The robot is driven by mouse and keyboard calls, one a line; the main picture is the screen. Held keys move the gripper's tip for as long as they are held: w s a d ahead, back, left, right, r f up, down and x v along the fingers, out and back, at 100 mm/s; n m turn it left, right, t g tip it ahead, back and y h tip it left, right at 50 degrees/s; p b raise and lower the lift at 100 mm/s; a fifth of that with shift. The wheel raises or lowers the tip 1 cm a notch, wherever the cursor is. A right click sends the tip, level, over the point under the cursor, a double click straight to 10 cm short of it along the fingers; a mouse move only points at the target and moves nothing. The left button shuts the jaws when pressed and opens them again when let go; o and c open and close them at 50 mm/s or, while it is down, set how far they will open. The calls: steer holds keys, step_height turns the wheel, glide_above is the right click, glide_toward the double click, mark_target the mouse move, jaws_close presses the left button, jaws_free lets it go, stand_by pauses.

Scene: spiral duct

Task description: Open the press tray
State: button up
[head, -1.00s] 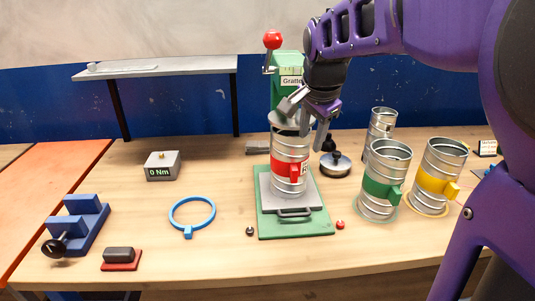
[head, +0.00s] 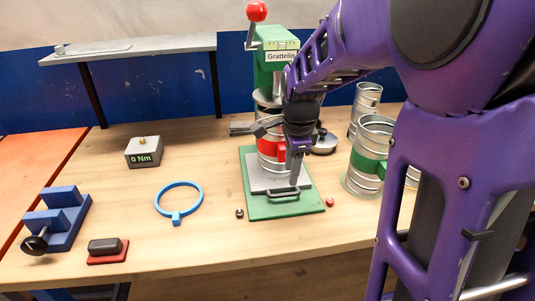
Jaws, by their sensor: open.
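The green press (head: 274,62) stands at the back middle, with a red-knobbed lever at its upper left. Its grey tray (head: 263,185) lies on the green base (head: 262,212), with a dark bar handle (head: 284,196) at the front. A metal duct piece with a red band (head: 268,149) stands upright on the tray, partly hidden by my gripper. My gripper (head: 275,150) is open and points down in front of the red-banded duct, above and behind the handle. One finger is at the duct's right side; I cannot tell whether it touches.
A blue ring clamp (head: 178,202), torque box (head: 143,151), blue fixture (head: 57,219) and black block on a red pad (head: 108,249) lie left. The front table edge is clear.

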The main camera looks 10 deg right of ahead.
mark_target(288, 195)
steer(key=f, duration=0.2)
steer(key=w+f, duration=0.1)
steer(key=f, duration=0.4)
steer(key=shift+w+f+b, duration=0.2)
steer(key=shift+f+b, duration=0.1)
steer(key=shift+b, duration=0.1)
jaws_close()
stand_by(0.9)
